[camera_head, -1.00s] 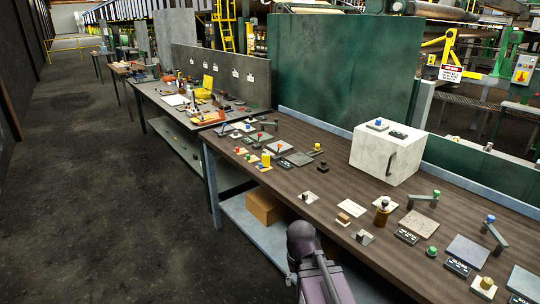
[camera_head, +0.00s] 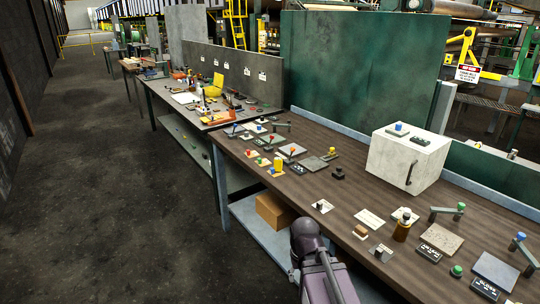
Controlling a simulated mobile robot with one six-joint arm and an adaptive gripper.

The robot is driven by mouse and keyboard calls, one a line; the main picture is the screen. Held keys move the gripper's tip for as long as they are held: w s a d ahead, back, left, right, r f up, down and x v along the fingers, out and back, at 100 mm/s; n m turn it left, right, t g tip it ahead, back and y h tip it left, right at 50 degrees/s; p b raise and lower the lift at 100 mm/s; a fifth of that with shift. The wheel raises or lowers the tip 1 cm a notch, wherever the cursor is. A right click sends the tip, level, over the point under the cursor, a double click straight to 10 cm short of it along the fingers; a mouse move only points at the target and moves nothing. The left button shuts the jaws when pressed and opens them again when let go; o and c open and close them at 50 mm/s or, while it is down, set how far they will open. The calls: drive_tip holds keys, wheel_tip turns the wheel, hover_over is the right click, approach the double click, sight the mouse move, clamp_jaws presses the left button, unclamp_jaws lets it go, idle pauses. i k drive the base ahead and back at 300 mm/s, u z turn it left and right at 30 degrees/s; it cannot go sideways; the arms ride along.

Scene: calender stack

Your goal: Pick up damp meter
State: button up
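I cannot make out which item is the damp meter; the things on the benches are too small to tell. Many small parts lie on the near brown bench (camera_head: 348,190), including a brown bottle (camera_head: 402,231), a yellow cylinder (camera_head: 278,166) and dark labelled blocks such as one at the front right (camera_head: 484,288). More tools crowd the farther bench, around a yellow object (camera_head: 213,88). Part of my arm shows at the bottom middle, in front of the near bench. My gripper is not in view.
A white box with a handle (camera_head: 398,165) stands at the near bench's back, with small items on top. A cardboard box (camera_head: 275,211) sits on the lower shelf. A green panel (camera_head: 350,80) rises behind. The dark floor (camera_head: 95,190) at left is clear.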

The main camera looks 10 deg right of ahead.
sight(278, 161)
drive_tip(key=i, duration=1.2)
drive_tip(key=z, duration=0.05)
